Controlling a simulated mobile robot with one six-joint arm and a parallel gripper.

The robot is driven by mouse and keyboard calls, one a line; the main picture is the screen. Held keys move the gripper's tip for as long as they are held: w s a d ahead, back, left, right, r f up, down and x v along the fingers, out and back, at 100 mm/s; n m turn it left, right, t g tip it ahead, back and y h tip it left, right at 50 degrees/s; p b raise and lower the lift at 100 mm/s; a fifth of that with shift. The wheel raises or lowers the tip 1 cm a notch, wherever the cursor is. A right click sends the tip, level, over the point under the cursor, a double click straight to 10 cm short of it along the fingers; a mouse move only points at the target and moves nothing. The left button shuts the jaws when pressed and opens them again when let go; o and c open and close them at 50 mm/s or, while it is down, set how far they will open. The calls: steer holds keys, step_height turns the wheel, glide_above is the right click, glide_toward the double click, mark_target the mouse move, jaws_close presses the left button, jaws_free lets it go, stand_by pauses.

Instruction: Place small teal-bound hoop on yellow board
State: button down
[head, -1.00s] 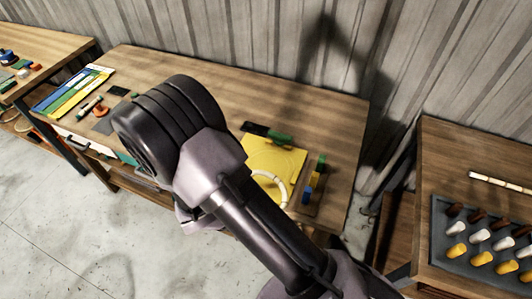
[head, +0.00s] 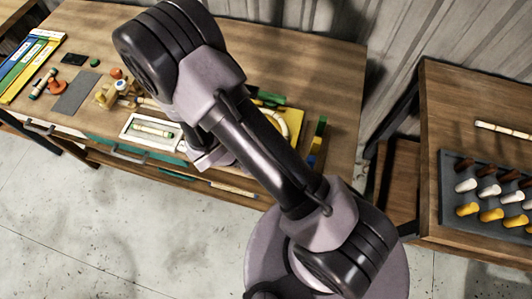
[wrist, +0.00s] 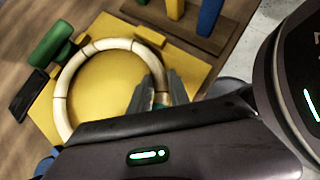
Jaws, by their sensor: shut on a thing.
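The small hoop (wrist: 66,80) is a cream rattan ring. A bit of teal binding (wrist: 161,98) shows between my fingers in the wrist view. My gripper (wrist: 160,92) is shut on the hoop at its near right side. The hoop lies over the yellow board (wrist: 105,75), overlapping its left part in the wrist view; whether it touches the board I cannot tell. In the head view, my arm hides the gripper and much of the board (head: 297,113), and only part of the hoop (head: 284,122) shows.
A green roll (wrist: 51,43) and a black piece (wrist: 27,96) lie beside the board. A wooden rack (wrist: 150,15) with coloured blocks stands at the board's other side. A white tray (head: 128,138) and tools lie left along the bench. Another table (head: 470,90) stands right.

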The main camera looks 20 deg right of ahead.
steer(key=shift+d+f, duration=0.1)
steer(key=shift+d, duration=0.15)
steer(key=c, duration=1.2)
jaws_free()
steer(key=shift+c, duration=0.2)
steer(key=p+v, duration=0.4)
steer(key=v, duration=0.8)
steer(key=s+d+r+m+t+y, duration=0.1)
steer(key=s+r+m+y, duration=0.1)
steer(key=r+m, duration=0.6)
steer(key=s+d+r+m+t+y, duration=0.1)
steer(key=s+r+m+t+y, duration=0.1)
steer(key=r+m, duration=0.6)
steer(key=s+d+r+m+t+y, duration=0.1)
steer(key=s+r+m+y, duration=0.2)
steer(key=r, duration=1)
steer(key=m+y, duration=0.3)
steer(key=m, duration=0.2)
steer(key=shift+s+d+r+t, duration=0.2)
steer(key=shift+d+r+t, duration=0.1)
steer(key=shift+r, duration=0.1)
